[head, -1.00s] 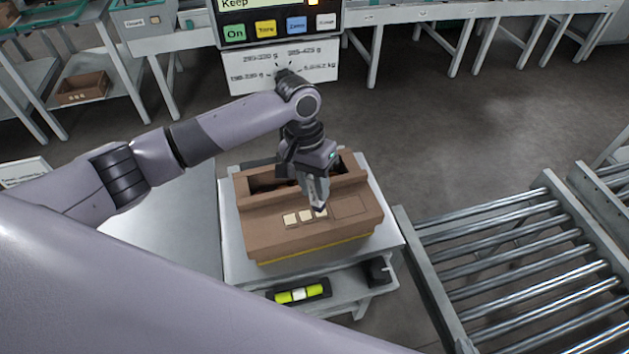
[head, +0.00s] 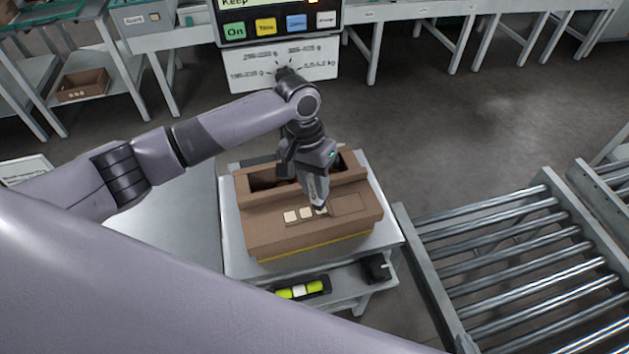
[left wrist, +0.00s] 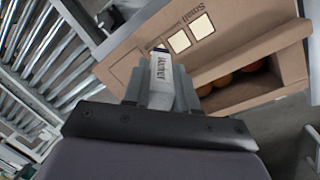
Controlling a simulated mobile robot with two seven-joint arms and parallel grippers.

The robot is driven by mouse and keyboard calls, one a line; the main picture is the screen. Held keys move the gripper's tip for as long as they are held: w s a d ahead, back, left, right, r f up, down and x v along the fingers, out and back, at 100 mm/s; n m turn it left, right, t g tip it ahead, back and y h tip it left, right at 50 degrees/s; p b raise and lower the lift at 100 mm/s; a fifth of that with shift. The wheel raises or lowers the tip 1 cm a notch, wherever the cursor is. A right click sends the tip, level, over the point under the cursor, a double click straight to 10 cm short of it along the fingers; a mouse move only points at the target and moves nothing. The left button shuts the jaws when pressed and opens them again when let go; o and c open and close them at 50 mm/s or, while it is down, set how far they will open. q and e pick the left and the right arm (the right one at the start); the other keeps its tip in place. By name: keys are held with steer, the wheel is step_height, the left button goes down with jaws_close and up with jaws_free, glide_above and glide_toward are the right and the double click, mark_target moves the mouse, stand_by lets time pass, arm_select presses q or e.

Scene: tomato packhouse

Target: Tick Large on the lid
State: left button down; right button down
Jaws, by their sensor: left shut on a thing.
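A brown carton (head: 305,245) stands on a small grey table, partly open at the back. Its lid (head: 268,222) has a row of cream tick squares; two show clear in the head view, and two show in the left wrist view (left wrist: 190,34) next to the word "Small". My left gripper (head: 318,198) is shut on a white marker (left wrist: 161,74), over the lid at the right end of the row. The marker's tip is at or just above the lid; contact cannot be told. My right gripper is not in view.
A roller conveyor (head: 525,260) runs at the right of the table. A yellow-green thing (head: 302,289) lies on the shelf below the carton. A scale display (head: 280,22) stands behind. Tomatoes (left wrist: 222,81) show inside the carton.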

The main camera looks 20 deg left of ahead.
arm_select(q)
steer(key=shift+f, duration=0.4)
stand_by(0.3)
steer(key=shift+w+d+b, duration=0.1)
steer(key=shift+w+b, duration=0.2)
steer(key=shift+w, duration=0.25)
step_height(320, 180, up, 2)
steer(key=shift+r+p, duration=0.1)
steer(key=shift+p, duration=0.9)
steer(key=shift+r, duration=1.9)
